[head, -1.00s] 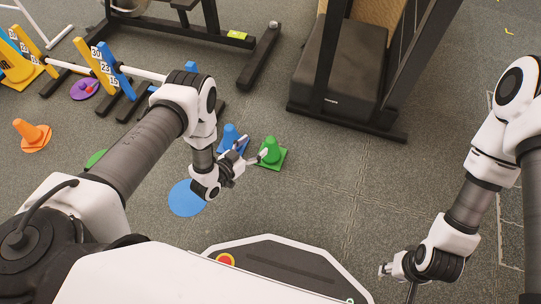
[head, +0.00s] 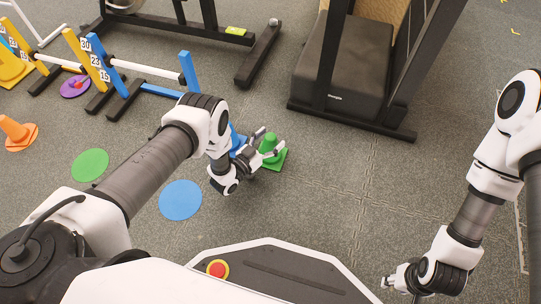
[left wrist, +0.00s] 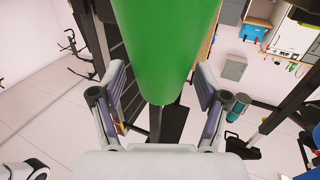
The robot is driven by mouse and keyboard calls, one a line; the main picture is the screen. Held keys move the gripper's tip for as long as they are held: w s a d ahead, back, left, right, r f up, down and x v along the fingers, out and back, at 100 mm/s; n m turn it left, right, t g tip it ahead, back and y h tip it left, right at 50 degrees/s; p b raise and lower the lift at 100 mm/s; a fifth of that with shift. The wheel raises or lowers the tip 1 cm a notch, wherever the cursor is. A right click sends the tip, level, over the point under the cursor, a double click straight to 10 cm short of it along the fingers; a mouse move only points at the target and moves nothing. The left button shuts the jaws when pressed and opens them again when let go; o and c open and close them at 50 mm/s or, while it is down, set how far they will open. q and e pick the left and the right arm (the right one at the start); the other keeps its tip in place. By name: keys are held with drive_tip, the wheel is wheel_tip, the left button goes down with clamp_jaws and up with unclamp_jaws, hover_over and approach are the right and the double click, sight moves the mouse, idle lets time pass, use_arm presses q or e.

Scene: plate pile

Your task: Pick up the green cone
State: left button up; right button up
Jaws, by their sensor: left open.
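The green cone (head: 269,145) stands upright on its square green base on the floor in the head view. In the left wrist view the green cone (left wrist: 165,45) fills the top middle, between the spread fingers. My left gripper (head: 271,146) is open at the cone, with its fingers reaching to either side of it. In the left wrist view the left gripper (left wrist: 160,90) has both fingers apart. Whether they touch the cone cannot be told. My right gripper (head: 398,288) is low at the right, far from the cone, and its jaws are too small to judge.
A blue cone (head: 236,139) stands just left of the green one, partly behind my left wrist. A blue disc (head: 180,200) and a green disc (head: 90,165) lie on the floor. Black gym equipment (head: 350,75) stands behind. Floor to the right is clear.

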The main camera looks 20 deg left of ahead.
use_arm(q)
drive_tip(key=shift+w+r, duration=0.1)
clamp_jaws()
